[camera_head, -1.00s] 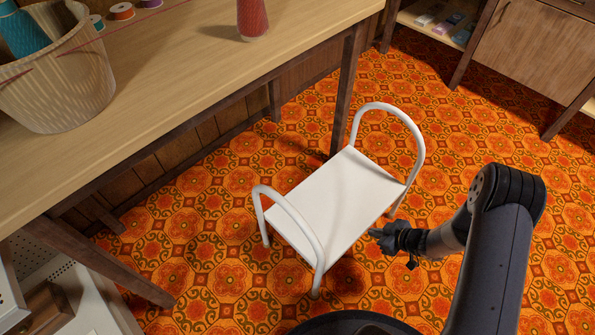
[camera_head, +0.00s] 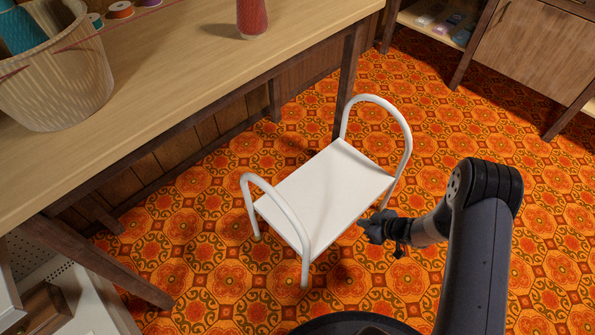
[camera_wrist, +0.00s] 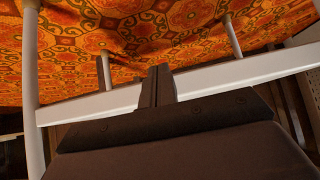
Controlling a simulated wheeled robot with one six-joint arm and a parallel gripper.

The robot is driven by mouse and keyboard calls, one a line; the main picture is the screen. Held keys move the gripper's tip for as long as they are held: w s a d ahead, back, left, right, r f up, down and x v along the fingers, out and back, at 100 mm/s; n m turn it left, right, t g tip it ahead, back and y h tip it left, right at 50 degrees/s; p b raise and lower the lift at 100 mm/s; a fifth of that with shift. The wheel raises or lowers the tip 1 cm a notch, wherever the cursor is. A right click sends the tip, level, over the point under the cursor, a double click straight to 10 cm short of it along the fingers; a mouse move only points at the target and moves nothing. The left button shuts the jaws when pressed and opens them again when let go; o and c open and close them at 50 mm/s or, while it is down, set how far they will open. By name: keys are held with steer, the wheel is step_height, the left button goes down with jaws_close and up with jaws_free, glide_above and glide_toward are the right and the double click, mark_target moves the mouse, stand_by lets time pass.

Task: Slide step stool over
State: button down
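The white step stool (camera_head: 325,195) stands upright on the patterned floor, with a flat seat and a curved tube rail at each end. It is close to the long wooden table, its far end near a table leg. My gripper (camera_head: 362,226) is at the stool's near long edge, low beside the seat, and appears to touch it. In the wrist view the stool's white edge (camera_wrist: 235,75) runs across behind the fingers (camera_wrist: 158,84), which are together with nothing seen between them.
The wooden table (camera_head: 190,75) carries a woven basket (camera_head: 62,75), thread spools (camera_head: 120,10) and a red cone (camera_head: 252,18). Its dark leg (camera_head: 345,85) stands just beyond the stool. A wooden cabinet (camera_head: 535,50) is at the back right. The floor (camera_head: 440,125) right of the stool is clear.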

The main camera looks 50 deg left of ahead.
mark_target(305, 174)
steer(key=shift+s+a+r+b, duration=0.1)
steer(key=shift+s+a+b, duration=0.25)
steer(key=shift+a, duration=3.25)
steer(key=shift+s+a+f+b, duration=0.15)
steer(key=shift+a+b, duration=0.35)
steer(key=shift+a, duration=3.1)
steer(key=shift+s+a+r+b, duration=0.2)
steer(key=shift+a+b, duration=0.25)
steer(key=shift+a, duration=3.15)
steer(key=shift+s+a+b, duration=0.2)
steer(key=shift+a+b, duration=0.85)
steer(key=shift+a, duration=1.05)
steer(key=shift+s+a+b, duration=0.15)
steer(key=shift+a+b, duration=0.85)
steer(key=shift+a, duration=1.05)
steer(key=shift+w+d+r+p, duration=0.1)
steer(key=shift+d+r+p, duration=0.45)
steer(key=shift+p, duration=0.2)
steer(key=shift+d+r+p, duration=0.2)
steer(key=shift+d+p, duration=0.35)
steer(key=shift+d, duration=0.15)
steer(key=shift+d+r+p, duration=0.15)
steer(key=shift+d+p, duration=0.35)
steer(key=shift+d, duration=0.35)
steer(key=shift+f, duration=0.1)
